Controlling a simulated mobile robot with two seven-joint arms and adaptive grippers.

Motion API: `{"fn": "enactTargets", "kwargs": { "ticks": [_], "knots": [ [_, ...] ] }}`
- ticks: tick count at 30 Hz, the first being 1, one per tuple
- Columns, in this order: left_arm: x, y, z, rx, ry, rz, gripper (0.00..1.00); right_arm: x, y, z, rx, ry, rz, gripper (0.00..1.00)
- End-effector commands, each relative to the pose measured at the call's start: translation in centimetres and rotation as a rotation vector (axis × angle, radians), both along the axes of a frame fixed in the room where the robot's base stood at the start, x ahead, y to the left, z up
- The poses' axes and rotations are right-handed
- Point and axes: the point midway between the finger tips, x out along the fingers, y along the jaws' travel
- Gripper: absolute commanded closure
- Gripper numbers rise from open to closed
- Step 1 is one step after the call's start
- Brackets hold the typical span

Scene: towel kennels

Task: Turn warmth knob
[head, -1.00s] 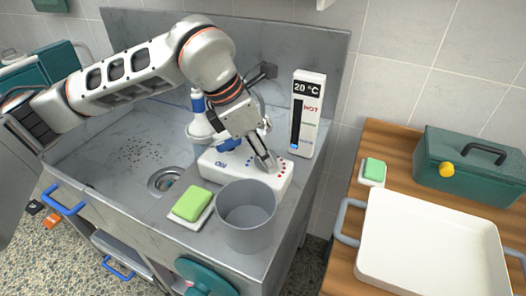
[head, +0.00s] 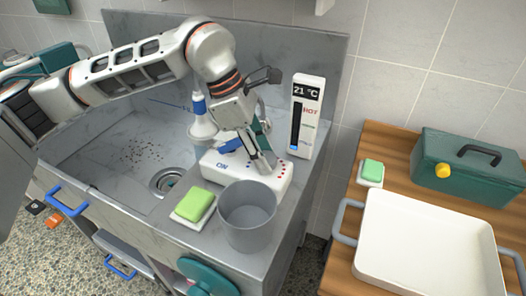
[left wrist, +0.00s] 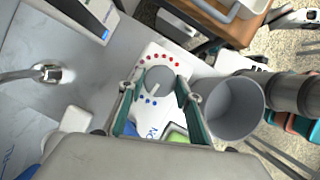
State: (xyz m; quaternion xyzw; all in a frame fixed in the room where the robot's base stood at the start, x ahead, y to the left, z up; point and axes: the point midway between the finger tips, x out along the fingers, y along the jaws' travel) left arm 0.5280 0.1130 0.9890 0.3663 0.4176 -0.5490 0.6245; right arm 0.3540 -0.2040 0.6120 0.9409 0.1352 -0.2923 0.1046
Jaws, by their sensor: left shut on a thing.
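The warmth knob (left wrist: 158,80) is a grey disc with a raised ridge on a white control box (head: 212,169), with red dots on one side and blue dots on the other in the left wrist view. My left gripper (head: 264,163) points down at the box top and is shut on the knob, its teal fingers on either side. The gripper hides most of the knob in the head view. A white temperature display (head: 307,115) behind the box reads 21 °C, with a blue bar below red "HOT" lettering.
A grey bucket (head: 247,217) stands close in front of the box, beside a green sponge (head: 194,203). The steel sink (head: 90,160) lies left; a wooden table (head: 372,145) with a white tray (head: 425,240) stands right.

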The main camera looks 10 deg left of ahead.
Motion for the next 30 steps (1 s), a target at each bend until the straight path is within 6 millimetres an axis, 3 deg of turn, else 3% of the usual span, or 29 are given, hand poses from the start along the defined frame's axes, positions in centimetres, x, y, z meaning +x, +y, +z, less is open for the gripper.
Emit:
{"fn": "enactTargets", "kwargs": {
  "ticks": [17, 30],
  "knots": [
    [0.4, -0.1, 0.3, 0.002, -0.001, -0.544, 0.88, -0.1, 0.3, 1.6, 0.012, 0.002, -0.002, 0.60],
    [0.6, -0.2, 0.3, 0.002, -0.002, -0.917, 0.88, 0.6, 0.3, 4.5, 0.012, -0.020, -0.002, 0.60]
  ]
}}
